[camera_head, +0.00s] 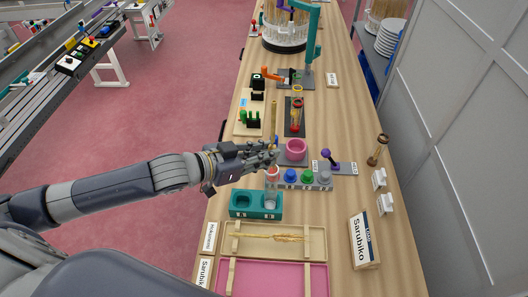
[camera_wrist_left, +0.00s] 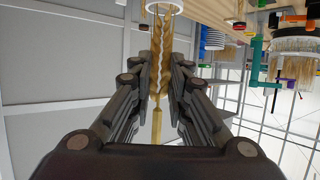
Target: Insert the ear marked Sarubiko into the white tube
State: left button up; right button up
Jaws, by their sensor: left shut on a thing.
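My left gripper (camera_head: 272,157) is shut on a golden wheat ear, which shows between the fingers in the left wrist view (camera_wrist_left: 158,75). Its straight stem (camera_head: 274,120) points up above the fingers in the head view. A pale, clear-looking tube (camera_head: 271,188) stands upright in a teal holder (camera_head: 240,213) just below the gripper. In the wrist view a white ring (camera_wrist_left: 165,6) surrounds the ear's far end or lies just behind it; I cannot tell which. No name shows on the held ear. My right gripper is not in view.
A beige tray (camera_head: 315,232) holds another ear (camera_head: 265,237). The pink tray (camera_head: 285,280), beside a Sarubiko label (camera_head: 203,272), looks bare where visible. Coloured knobs (camera_head: 307,177) and a pink bowl (camera_head: 296,149) stand close to the gripper.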

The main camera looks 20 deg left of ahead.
pick_arm(q)
jog(key=shift+f+b, duration=1.25)
jog(key=shift+f, duration=1.1)
notch_tip(320, 180, up, 10)
jog(key=p, duration=1)
jog(key=shift+p, duration=0.3)
dwell(0.3)
jog(key=shift+f, duration=0.15)
dwell(0.9)
